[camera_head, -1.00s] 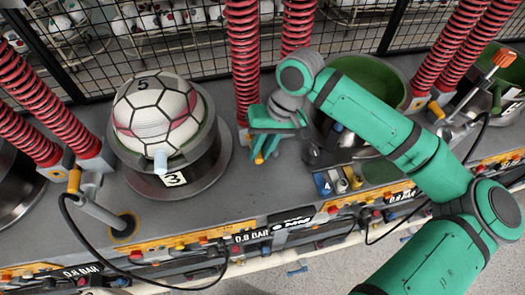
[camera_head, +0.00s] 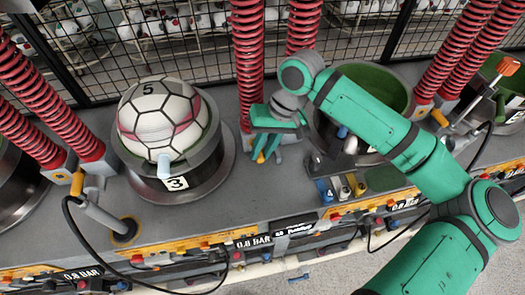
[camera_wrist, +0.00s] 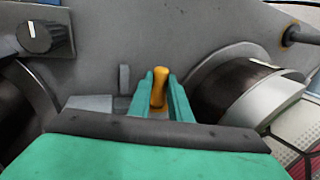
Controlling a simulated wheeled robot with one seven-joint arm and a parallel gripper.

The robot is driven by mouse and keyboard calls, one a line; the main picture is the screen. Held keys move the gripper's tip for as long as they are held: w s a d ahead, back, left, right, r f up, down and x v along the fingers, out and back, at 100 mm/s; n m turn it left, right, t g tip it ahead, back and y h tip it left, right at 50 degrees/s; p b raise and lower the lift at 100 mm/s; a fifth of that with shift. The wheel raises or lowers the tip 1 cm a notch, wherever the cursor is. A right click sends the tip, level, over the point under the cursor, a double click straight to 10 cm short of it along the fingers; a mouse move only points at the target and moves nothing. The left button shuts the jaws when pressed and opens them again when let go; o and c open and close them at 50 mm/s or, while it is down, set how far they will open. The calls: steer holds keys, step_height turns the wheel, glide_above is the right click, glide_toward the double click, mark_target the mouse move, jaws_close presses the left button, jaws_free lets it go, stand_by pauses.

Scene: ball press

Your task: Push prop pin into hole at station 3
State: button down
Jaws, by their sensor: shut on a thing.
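My gripper (camera_head: 265,157) is at the middle of the bench, to the right of the station 3 press, with its fingers pointing down. In the wrist view my gripper (camera_wrist: 162,95) is shut on an orange pin (camera_wrist: 159,87), which stands between the two green fingers. The orange pin (camera_head: 261,157) shows only as a small tip in the head view. The pin's lower end and the hole are hidden. Station 3 (camera_head: 175,183) carries a black and white label and holds a white ball (camera_head: 158,119) with black lines and pink patches in its round dark mould.
Red springs (camera_head: 246,50) rise behind my gripper. A green-lined mould (camera_head: 375,85) stands right, behind my arm. A lever with a hose (camera_head: 103,215) is front left. A control strip (camera_head: 180,240) runs along the front edge. A knob (camera_wrist: 38,36) shows in the wrist view.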

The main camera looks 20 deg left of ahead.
steer(key=shift+w+a, duration=0.1)
steer(key=shift+w, duration=0.05)
steer(key=c, duration=1.6)
jaws_free()
steer(key=shift+w, duration=0.1)
steer(key=shift+o, duration=0.2)
steer(key=shift+r, duration=0.2)
steer(key=v, duration=1)
steer(key=shift+r, duration=0.2)
